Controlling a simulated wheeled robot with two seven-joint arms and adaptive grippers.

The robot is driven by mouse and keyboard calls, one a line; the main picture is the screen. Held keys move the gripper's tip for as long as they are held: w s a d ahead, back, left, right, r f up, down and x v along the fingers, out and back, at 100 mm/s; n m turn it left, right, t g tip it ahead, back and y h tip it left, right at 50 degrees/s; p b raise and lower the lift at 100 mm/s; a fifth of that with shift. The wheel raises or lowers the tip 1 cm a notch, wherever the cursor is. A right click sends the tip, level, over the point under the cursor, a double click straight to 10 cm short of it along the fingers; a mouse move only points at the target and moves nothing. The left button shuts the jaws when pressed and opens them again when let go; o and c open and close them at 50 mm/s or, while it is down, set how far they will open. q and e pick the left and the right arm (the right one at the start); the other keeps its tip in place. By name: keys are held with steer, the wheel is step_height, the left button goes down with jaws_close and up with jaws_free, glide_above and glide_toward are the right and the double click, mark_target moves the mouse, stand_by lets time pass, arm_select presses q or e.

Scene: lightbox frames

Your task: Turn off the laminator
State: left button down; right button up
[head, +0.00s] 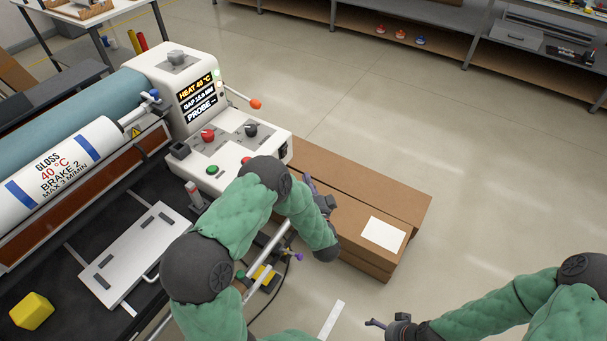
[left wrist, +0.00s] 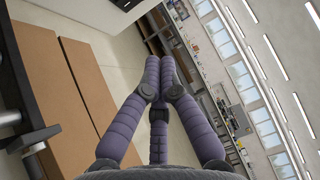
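The laminator's white control head (head: 150,62) stands at the left in the head view. Its display (head: 197,98) is lit and reads HEAT 40 °C, with GAP and PROBE lines. The panel has a red knob (head: 208,135), a black knob (head: 251,130), a green button (head: 212,170) and a red button (head: 246,160). An orange-tipped lever (head: 255,104) sticks out. My left gripper (head: 309,185) is right of the panel, over the cartons, apart from the panel; its purple fingers (left wrist: 160,65) meet at the tips with nothing between. My right gripper (head: 374,323) is low in the head view, partly visible.
Long brown cartons (head: 405,195) lie on the floor right of the laminator. A yellow block (head: 32,311) and a white plate (head: 130,250) are at the lower left. A printed roll (head: 65,170) lies along the machine. Shelves line the back; the right floor is open.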

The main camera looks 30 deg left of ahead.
mark_target(285, 152)
arm_select(q)
steer(key=w+a+r+b, duration=0.1)
steer(key=w+a+b, duration=0.1)
steer(key=w+a, duration=0.4)
steer(key=a, duration=0.3)
steer(key=shift+w+a+b, duration=0.2)
steer(key=shift+w+b, duration=0.15)
steer(key=shift+r, duration=0.1)
steer(key=shift+a+r, duration=0.2)
steer(key=shift+a, duration=0.25)
